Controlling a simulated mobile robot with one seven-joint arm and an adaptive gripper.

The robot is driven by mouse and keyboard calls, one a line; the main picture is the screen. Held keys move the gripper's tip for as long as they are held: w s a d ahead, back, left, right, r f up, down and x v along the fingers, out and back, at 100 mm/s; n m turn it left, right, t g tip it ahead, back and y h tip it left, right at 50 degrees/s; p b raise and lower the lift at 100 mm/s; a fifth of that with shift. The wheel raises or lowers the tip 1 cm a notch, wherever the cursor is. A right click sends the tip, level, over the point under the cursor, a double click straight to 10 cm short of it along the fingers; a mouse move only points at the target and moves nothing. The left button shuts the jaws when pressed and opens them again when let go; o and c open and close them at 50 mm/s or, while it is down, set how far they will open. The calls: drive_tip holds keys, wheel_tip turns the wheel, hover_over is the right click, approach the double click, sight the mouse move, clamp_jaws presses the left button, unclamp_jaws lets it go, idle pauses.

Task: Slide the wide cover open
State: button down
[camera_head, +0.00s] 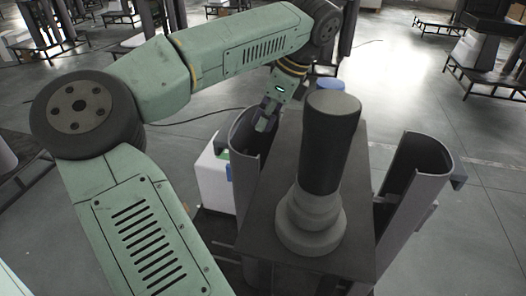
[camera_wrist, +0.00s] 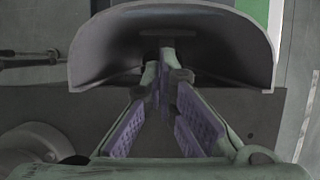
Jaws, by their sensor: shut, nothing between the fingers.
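Two curved grey shells flank the dark plate of the lift column. The left shell (camera_head: 243,140) has my gripper (camera_head: 265,122) at its upper inner edge. The right shell (camera_head: 418,175) stands apart from my arm. I cannot tell for sure which is the wide cover. In the wrist view a wide curved shell (camera_wrist: 225,48) spans the top, its hollow side facing me. My fingers (camera_wrist: 164,72) with purple pads come together at the tips inside its hollow, with nothing between them. Whether the fingertips touch its wall is unclear.
A dark cylinder (camera_head: 331,140) on a round stepped base stands on the column's dark plate (camera_head: 268,205), close to my gripper. A white box (camera_head: 213,178) stands left of the left shell. Other columns stand in the background; floor between is clear.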

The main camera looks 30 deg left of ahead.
drive_tip(key=p+x, duration=0.1)
drive_tip(key=x, duration=0.4)
drive_tip(key=p+x, duration=0.1)
drive_tip(key=x, duration=0.4)
drive_tip(key=shift+w+d+p, duration=0.1)
drive_tip(key=shift+d+p, duration=0.15)
drive_tip(key=shift+p, duration=0.15)
drive_tip(key=s+a+b, duration=0.3)
drive_tip(key=a+b, duration=0.3)
drive_tip(key=a, duration=0.6)
drive_tip(key=shift+d, duration=0.15)
